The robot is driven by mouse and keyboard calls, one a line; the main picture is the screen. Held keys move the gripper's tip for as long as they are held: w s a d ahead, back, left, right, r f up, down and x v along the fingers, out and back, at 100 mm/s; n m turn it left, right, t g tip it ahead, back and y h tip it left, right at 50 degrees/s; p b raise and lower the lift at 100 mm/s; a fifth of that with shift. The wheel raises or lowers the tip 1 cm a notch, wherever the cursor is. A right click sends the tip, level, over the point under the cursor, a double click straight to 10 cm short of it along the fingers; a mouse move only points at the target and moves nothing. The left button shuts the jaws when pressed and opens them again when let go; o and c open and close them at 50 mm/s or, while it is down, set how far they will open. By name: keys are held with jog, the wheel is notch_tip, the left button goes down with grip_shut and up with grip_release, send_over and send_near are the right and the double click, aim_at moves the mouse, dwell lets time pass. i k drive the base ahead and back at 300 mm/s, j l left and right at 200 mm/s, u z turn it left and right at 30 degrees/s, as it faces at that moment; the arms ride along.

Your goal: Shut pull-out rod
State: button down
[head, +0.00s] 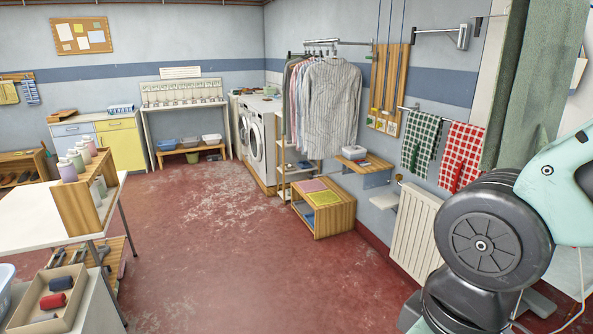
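Several metal rods show on the right wall in the head view, and I cannot tell for sure which is the pull-out rod. One short rod (432,31) is bare and runs to a grey metal block (463,38) high on the wall. Another rod (350,42) stands out from the wall and carries shirts on hangers (332,92). A lower rod (421,110) holds a green checked towel (421,142) and a red checked towel (459,153). My gripper is out of view; only part of my arm shows at the right, apart from the rods in the picture.
A white radiator (416,236) is on the wall below the towels. A wooden box unit (328,212) and a small wall shelf (366,164) stand nearby. A green curtain (535,85) hangs at the right. The red floor (230,250) is clear in the middle.

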aim_at(310, 177)
jog(key=j, duration=0.5)
jog(key=k+j+z, duration=0.1)
jog(key=j, duration=0.4)
jog(key=k+j, duration=0.15)
jog(key=j, duration=0.3)
jog(key=j+z, duration=0.1)
jog(key=j, duration=0.4)
jog(key=i+j, duration=0.1)
jog(key=j, duration=0.35)
jog(key=i+j+z, duration=0.15)
jog(key=j, duration=0.75)
jog(key=i+j+z, duration=0.1)
jog(key=i+j, duration=0.3)
jog(key=j, duration=0.15)
jog(key=i+j+z, duration=0.1)
jog(key=i+j, duration=0.3)
jog(key=j, duration=0.15)
jog(key=i+j+z, duration=0.1)
jog(key=i, duration=0.45)
jog(key=i+j+z, duration=0.1)
jog(key=i, duration=0.4)
jog(key=i+z, duration=0.1)
jog(key=i, duration=0.6)
jog(key=i+j+z, duration=0.1)
jog(key=i, duration=0.6)
jog(key=i+j+z, duration=0.1)
jog(key=i+j, duration=0.3)
jog(key=i, duration=0.05)
